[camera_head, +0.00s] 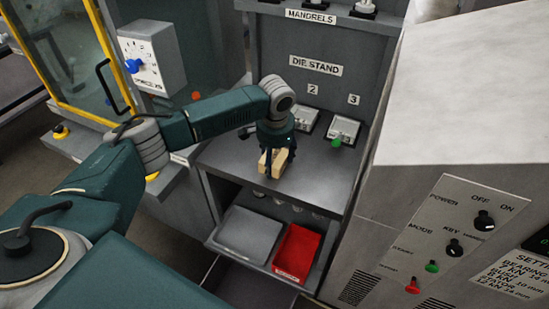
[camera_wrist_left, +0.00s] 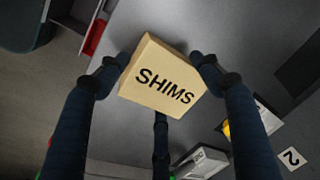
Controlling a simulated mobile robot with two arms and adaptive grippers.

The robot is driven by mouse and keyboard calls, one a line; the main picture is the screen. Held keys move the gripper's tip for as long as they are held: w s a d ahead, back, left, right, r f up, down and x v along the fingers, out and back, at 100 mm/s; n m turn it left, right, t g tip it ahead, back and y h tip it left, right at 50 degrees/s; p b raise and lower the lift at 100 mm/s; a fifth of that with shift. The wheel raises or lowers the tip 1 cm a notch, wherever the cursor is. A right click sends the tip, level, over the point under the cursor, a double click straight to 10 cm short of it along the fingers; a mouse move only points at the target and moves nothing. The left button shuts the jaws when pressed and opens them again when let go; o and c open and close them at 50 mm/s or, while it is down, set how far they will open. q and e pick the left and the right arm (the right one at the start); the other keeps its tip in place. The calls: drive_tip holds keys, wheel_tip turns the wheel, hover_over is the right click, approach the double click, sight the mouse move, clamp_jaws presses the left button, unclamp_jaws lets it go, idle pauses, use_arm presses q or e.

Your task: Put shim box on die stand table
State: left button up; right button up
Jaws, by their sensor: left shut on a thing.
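The shim box (camera_head: 279,161) is a small tan box at my left gripper, over the grey top of the die stand table (camera_head: 318,168). In the left wrist view the box (camera_wrist_left: 163,77) shows the word SHIMS and sits between the fingers. My left gripper (camera_head: 273,148) is shut on it, pointing down from the arm that comes in from the left. It also shows in the left wrist view (camera_wrist_left: 160,70). I cannot tell whether the box touches the table top. My right gripper is not in view.
Grey blocks stand at the back of the table by labels 2 (camera_head: 312,89) and 3 (camera_head: 353,100); a green knob (camera_head: 336,142) is near the right one. A red tray (camera_head: 297,252) and grey tray (camera_head: 248,236) lie on the lower shelf. A control cabinet (camera_head: 450,200) borders the right.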

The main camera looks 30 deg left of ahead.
sight(275, 163)
use_arm(q)
drive_tip(key=o, duration=1.4)
drive_tip(key=r, duration=0.4)
drive_tip(key=s+r+b, duration=0.1)
drive_tip(key=r, duration=0.3)
drive_tip(key=d+r, duration=0.1)
drive_tip(key=r, duration=0.3)
drive_tip(key=shift+s+b, duration=0.3)
drive_tip(key=shift+s, duration=0.1)
